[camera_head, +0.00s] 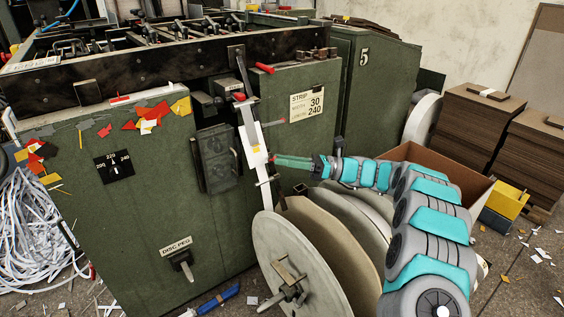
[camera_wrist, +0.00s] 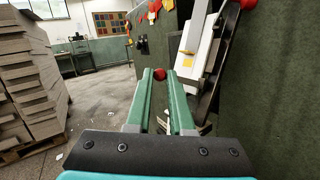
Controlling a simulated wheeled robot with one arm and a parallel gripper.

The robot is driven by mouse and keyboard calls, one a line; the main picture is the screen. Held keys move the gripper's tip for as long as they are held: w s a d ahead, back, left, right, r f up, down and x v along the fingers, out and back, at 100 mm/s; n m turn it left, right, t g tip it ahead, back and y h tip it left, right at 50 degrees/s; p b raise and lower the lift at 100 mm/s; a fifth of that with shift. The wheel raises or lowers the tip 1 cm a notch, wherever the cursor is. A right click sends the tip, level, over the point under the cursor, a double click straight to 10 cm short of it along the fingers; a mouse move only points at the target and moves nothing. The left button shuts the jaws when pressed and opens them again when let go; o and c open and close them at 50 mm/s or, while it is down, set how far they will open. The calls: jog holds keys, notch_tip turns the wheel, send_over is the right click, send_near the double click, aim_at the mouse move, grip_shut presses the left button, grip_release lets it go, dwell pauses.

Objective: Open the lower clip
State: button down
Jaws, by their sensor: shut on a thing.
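My gripper (camera_head: 275,160) reaches in from the right to the lower end of a white upright bar (camera_head: 250,130) on the green machine. In the wrist view the two green fingertips of my gripper (camera_wrist: 160,78) are closed on a small red knob (camera_wrist: 159,73), which I take to be the lower clip's handle. The white bar (camera_wrist: 197,45) stands just to the right of the fingers, tilted. Most of the lower clip is hidden behind the fingers in the head view. A red-tipped lever (camera_head: 240,97) sits at the bar's upper end.
Large discs (camera_head: 283,240) stand directly below my gripper. An open cardboard box (camera_head: 418,158) is behind my arm. The green machine wall (camera_wrist: 265,95) is close on the right in the wrist view. Stacked boards (camera_wrist: 30,75) and open floor lie to the left there.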

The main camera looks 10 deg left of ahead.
jog(key=shift+w+d+n+g+h, duration=0.15)
jog(key=shift+w+n+g, duration=0.1)
jog(key=shift+g, duration=0.4)
jog(key=shift+w+d+n+g+h, duration=0.15)
jog(key=shift+n+g, duration=0.1)
jog(key=shift+g, duration=0.4)
jog(key=shift+w, duration=0.1)
jog(key=c, duration=0.8)
grip_release()
jog(key=shift+d, duration=0.15)
jog(key=v, duration=0.7)
jog(key=shift+w+d+f, duration=0.2)
jog(key=shift+f, duration=0.1)
